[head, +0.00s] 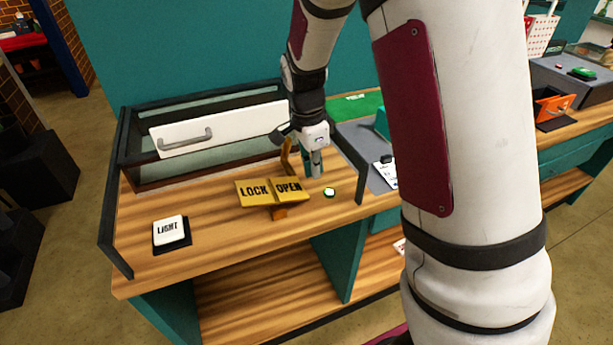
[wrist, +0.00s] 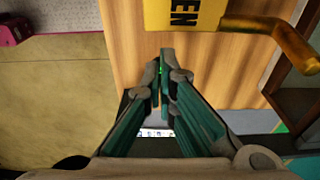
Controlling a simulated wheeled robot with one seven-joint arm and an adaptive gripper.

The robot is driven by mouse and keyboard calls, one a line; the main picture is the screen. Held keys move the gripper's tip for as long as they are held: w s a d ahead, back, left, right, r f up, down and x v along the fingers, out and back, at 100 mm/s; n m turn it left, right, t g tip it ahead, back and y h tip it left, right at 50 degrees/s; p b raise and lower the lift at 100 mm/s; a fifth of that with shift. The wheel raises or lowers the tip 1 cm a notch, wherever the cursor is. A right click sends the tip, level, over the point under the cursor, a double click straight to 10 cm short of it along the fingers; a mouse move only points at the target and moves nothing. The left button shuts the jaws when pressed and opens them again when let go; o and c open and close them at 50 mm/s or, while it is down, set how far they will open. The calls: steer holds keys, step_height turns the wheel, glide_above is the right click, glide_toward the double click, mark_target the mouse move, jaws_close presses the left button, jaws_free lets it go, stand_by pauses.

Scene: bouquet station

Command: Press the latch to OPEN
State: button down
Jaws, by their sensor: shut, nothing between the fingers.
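The latch is a yellow two-part plate (head: 272,191) with LOCK on its left half and OPEN on its right half. It sits on an orange-brown mount on the wooden bench. Which half is lower, I cannot tell. My gripper (head: 315,173) is shut and empty, pointing down just right of and behind the OPEN half. In the wrist view, the shut fingertips (wrist: 166,54) are apart in the picture from the yellow plate (wrist: 185,14), of which only the letters EN show. A brass bent arm (wrist: 270,35) extends beside the plate.
A small green-lit button (head: 329,192) is right of the plate. A white LIGHT switch (head: 169,231) is at the front left. Behind is a glass-topped case with a white handled front (head: 215,130). A dark raised edge (head: 349,168) bounds the bench on the right.

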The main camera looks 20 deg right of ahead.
step_height(320, 180, up, 9)
steer(key=d, duration=0.2)
steer(key=shift+d+b, duration=0.2)
steer(key=shift+b, duration=0.15)
steer(key=shift+w, duration=0.1)
steer(key=s+a+r+n+t, duration=0.2)
steer(key=s+a+r+n, duration=0.1)
steer(key=s+n, duration=0.6)
steer(key=s+a+r+n+t+y, duration=0.1)
steer(key=s+a+r+n+t, duration=0.2)
steer(key=s, duration=1.1)
step_height(320, 180, up, 3)
steer(key=a+n, duration=0.1)
steer(key=n, duration=0.5)
steer(key=shift+s+r, duration=0.2)
steer(key=shift+s, duration=0.1)
